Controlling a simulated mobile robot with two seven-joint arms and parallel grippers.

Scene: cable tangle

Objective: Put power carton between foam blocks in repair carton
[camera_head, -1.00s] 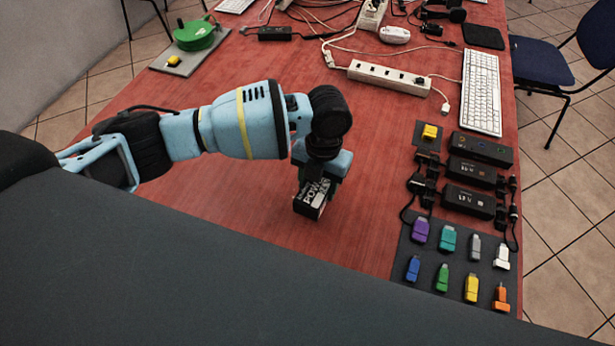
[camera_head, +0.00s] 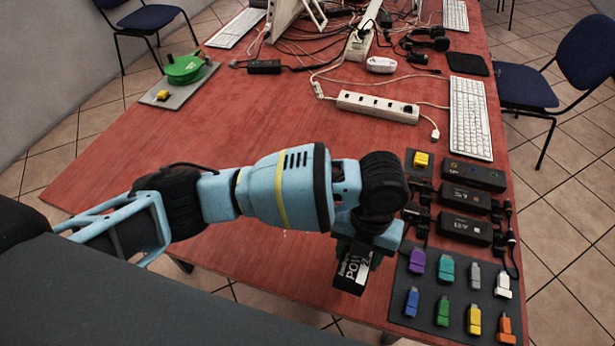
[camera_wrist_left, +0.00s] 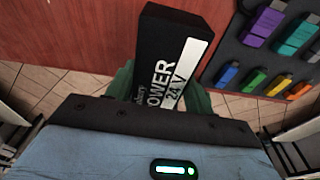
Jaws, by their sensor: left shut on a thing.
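The power carton is a black box with a white label reading "POWER 24 V" (camera_wrist_left: 172,60). My left gripper (camera_head: 366,250) is shut on it, and the carton (camera_head: 352,271) hangs below the fingers near the table's front edge. In the left wrist view the green fingers of my left gripper (camera_wrist_left: 160,88) stand on both sides of the carton, and floor tiles show beyond the edge beneath it. My right gripper is not in view. No repair carton or foam blocks can be seen in these frames.
A dark mat with several coloured USB sticks (camera_head: 443,275) lies right of the carton. Behind it are black adapter boxes (camera_head: 465,229). A white power strip (camera_head: 377,107), cables and a keyboard (camera_head: 470,118) lie farther back. The red table's (camera_head: 250,115) left middle is clear.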

